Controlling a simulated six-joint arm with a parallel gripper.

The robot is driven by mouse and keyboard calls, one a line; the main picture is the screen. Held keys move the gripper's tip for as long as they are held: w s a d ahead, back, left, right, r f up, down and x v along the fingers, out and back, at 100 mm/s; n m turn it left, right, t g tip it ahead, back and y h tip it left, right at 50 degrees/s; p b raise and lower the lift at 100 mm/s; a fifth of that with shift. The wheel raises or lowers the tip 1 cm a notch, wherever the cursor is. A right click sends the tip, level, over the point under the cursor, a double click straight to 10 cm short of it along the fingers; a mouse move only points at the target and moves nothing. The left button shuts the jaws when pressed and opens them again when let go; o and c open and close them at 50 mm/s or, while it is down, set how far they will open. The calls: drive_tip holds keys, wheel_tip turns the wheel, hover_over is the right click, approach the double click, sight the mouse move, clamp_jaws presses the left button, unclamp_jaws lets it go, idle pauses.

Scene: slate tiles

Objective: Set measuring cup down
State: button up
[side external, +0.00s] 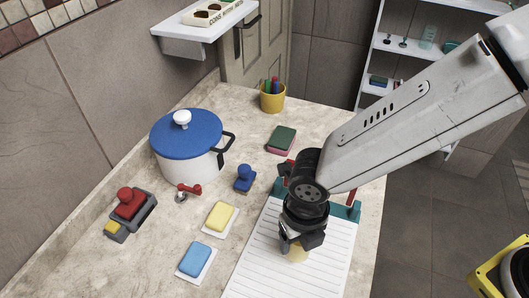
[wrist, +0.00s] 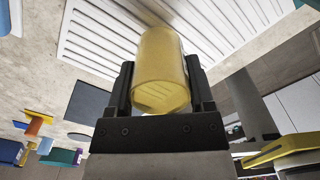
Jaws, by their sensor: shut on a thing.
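The measuring cup (wrist: 162,75) is a yellow, see-through cup. In the wrist view it sits between the two fingers of my gripper (wrist: 163,88), which is shut on it. In the side view my gripper (side external: 299,243) is over the white ribbed board (side external: 255,262), with only a small yellowish part of the cup (side external: 296,254) showing below it. I cannot tell whether the cup touches the board. Most of the cup is hidden by my gripper in the side view.
Left of the board are a blue sponge (side external: 195,259), a yellow sponge (side external: 220,215), a blue stamp-like object (side external: 244,179) and a white pot (side external: 187,164) with a blue lid. A yellow holder (side external: 272,98) stands at the back. The board's front part is clear.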

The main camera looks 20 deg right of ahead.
sight(298, 247)
drive_tip(key=shift+f, duration=1.45)
drive_tip(key=o, duration=1.2)
drive_tip(key=shift+f, duration=0.15)
wheel_tip(298, 247, up, 12)
drive_tip(key=shift+r, duration=0.2)
